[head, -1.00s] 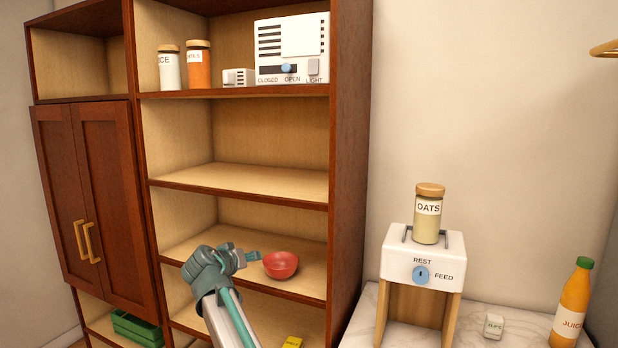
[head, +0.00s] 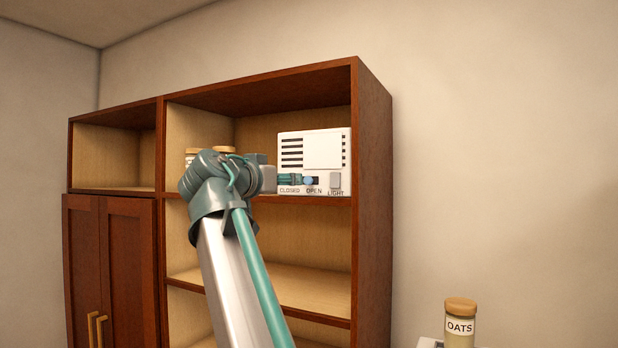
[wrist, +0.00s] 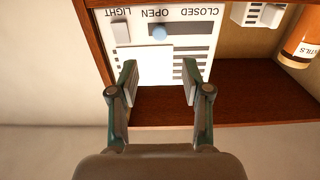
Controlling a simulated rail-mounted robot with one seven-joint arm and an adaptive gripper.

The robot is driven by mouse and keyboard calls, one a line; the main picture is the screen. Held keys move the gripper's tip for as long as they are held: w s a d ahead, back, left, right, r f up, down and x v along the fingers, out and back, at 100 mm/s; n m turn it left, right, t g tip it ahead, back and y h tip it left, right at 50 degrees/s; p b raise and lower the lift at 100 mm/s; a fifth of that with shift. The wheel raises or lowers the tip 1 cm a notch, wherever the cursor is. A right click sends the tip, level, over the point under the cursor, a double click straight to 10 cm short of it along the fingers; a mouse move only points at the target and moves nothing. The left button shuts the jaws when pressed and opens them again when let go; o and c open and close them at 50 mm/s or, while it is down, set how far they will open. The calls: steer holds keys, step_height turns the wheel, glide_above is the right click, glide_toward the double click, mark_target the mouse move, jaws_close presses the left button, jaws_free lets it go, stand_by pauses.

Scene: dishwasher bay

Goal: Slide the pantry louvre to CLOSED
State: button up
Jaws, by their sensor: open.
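The white pantry louvre unit (head: 313,148) stands on the upper shelf, with dark slots and CLOSED, OPEN and LIGHT labels. Its blue slider knob (head: 308,181) sits by the OPEN label. In the wrist view the unit (wrist: 145,65) appears upside down, with the knob (wrist: 158,32) at OPEN. My gripper (head: 291,179) is in front of the unit's lower part, close to the knob in the head view. In the wrist view my gripper (wrist: 159,68) is open and empty, its fingers spread apart below the knob in the picture. Contact with the knob cannot be seen.
The light switch (wrist: 121,32) is close beside the slider. An orange jar (wrist: 302,42) and a small white box (wrist: 262,14) stand on the same shelf. The wooden cabinet side (head: 373,190) bounds the shelf at right. An oats jar (head: 460,322) stands lower right.

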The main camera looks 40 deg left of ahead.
mark_target(307, 179)
steer(key=w+p, duration=0.1)
steer(key=w, duration=0.1)
steer(key=w+a+p, duration=0.1)
steer(key=w, duration=0.2)
steer(key=w+p, duration=0.1)
steer(key=w, duration=0.2)
steer(key=shift+a+r, duration=0.1)
steer(key=shift+a, duration=0.25)
steer(key=shift+w+a+p, duration=0.1)
steer(key=shift+w+p, duration=0.3)
steer(key=shift+w, duration=0.35)
jaws_close()
